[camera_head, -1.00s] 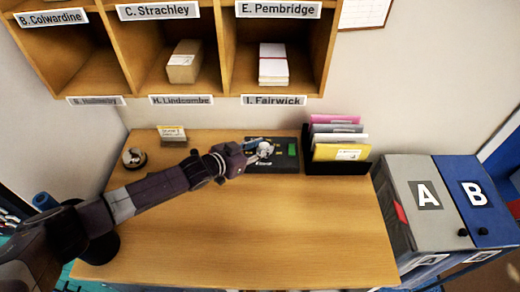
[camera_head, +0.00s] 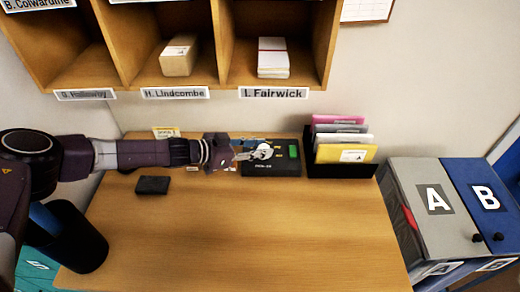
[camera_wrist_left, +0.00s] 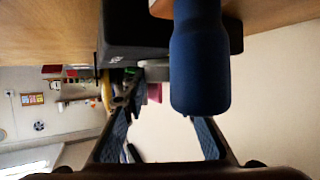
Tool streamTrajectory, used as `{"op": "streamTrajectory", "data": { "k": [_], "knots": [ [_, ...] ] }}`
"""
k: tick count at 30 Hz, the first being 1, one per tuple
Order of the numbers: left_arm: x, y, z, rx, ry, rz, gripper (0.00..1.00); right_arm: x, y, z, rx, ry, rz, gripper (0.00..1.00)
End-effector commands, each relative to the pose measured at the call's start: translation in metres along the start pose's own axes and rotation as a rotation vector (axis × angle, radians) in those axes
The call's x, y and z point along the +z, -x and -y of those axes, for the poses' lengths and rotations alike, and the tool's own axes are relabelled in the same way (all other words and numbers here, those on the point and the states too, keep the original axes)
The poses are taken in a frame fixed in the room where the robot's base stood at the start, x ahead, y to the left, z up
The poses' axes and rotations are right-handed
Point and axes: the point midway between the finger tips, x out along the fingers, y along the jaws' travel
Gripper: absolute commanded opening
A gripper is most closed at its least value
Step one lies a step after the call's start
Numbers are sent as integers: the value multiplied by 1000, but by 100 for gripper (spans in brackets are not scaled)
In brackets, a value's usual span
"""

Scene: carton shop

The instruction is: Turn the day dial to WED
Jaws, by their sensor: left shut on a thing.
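The black device (camera_head: 270,168) lies at the back of the desk, with a pale round day dial (camera_head: 263,151) on its top and a green patch at its right. The dial's day marks are too small to read. My left gripper (camera_head: 250,154) reaches in from the left and is shut on the dial, its fingers partly covering it. In the left wrist view the device (camera_wrist_left: 125,40) is at the top, upside down. My right gripper is not in view.
A black file rack (camera_head: 340,169) with coloured folders stands just right of the device. A dark flat pad (camera_head: 152,185) lies on the desk below my left arm. Pigeonholes (camera_head: 225,45) hang above. Bins A (camera_head: 435,200) and B (camera_head: 486,198) stand right. The front desk is clear.

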Motion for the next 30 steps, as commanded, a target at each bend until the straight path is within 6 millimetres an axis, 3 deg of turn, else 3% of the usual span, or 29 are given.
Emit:
{"op": "streamTrajectory", "data": {
  "k": [22, 23, 27, 30],
  "knots": [
    [2, 2, -1, 37, -12, 8, 2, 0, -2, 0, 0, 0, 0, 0],
    [2, 2, -1, 37, -12, 8, 29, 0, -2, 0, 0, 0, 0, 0],
    [2, 2, 0, 35, -12, 9, 44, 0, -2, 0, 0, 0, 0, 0],
    [2, 2, 1, 34, -12, 9, 44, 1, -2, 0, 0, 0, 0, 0]
  ]
}}
